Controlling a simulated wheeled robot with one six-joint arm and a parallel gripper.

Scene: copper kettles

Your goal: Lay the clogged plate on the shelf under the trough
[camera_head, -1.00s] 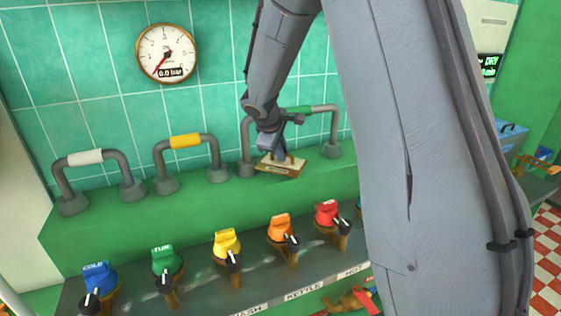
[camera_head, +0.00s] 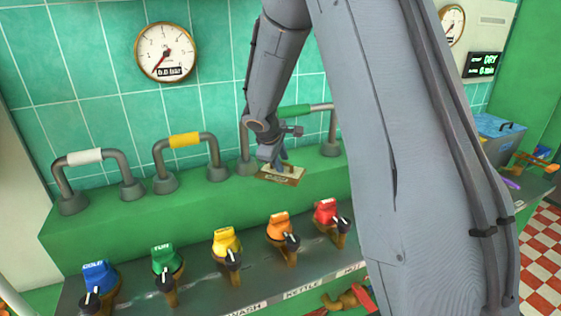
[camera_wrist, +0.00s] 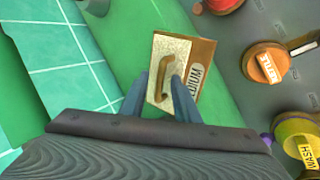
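A small plate (camera_head: 291,172) with a tan speckled face, a brown labelled edge and a bent brown handle hangs at my gripper (camera_head: 275,163), in front of the grey pipe with the green sleeve. In the wrist view the plate (camera_wrist: 181,55) lies beyond my fingertips, its handle (camera_wrist: 162,72) between them and the edge lettering partly covered. My gripper (camera_wrist: 160,85) appears shut on that handle, though the exact contact is hard to see. The plate seems just over the front of the green ledge. I cannot identify the trough or its shelf in these views.
The green ledge (camera_head: 110,235) carries pipe loops with white (camera_head: 84,156) and yellow (camera_head: 185,140) sleeves. Several coloured valves, including a red one (camera_head: 326,211), stand on the grey counter below. A blue bin (camera_head: 498,135) stands at the right. My arm hides much of the right side.

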